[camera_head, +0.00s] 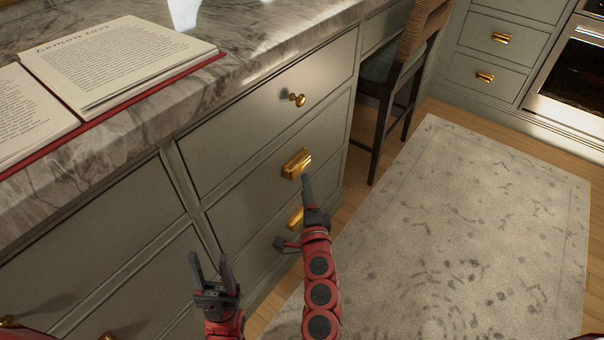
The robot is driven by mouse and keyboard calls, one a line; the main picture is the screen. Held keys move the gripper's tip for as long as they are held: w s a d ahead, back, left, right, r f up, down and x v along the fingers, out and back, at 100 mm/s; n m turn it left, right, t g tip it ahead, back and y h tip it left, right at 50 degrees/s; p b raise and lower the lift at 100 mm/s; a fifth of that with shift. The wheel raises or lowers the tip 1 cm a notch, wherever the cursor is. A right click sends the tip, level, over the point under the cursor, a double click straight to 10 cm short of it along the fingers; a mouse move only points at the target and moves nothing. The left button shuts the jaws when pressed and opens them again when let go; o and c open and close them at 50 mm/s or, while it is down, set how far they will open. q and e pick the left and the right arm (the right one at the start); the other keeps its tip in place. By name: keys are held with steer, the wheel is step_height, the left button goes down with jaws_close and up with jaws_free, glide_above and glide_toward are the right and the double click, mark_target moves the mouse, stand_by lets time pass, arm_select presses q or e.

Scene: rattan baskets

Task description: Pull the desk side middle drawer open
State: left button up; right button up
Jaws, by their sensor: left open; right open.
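The middle drawer (245,185) is a grey-green front in the cabinet under the marble counter. It looks shut, with a gold handle (297,163) near its right part. My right gripper (291,211) is open, with its fingers spread. One finger points up just below the gold handle in the picture; I cannot tell whether it touches it. The other finger points left, lower down. My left gripper (210,268) is open and empty, with its fingers pointing up, in front of the lower cabinet fronts.
The top drawer has a gold knob (297,99); the lower drawer has a gold handle (296,217). An open book (120,60) lies on the counter (265,45). A wooden chair (410,65) stands right of the drawers. A rug (450,220) covers clear floor at right.

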mark_target(301, 168)
steer(key=w, duration=0.4)
steer(key=w+a, duration=0.1)
steer(key=w, duration=0.2)
steer(key=shift+b, duration=0.4)
steer(key=shift+s, duration=0.1)
jaws_close()
steer(key=shift+f, duration=0.1)
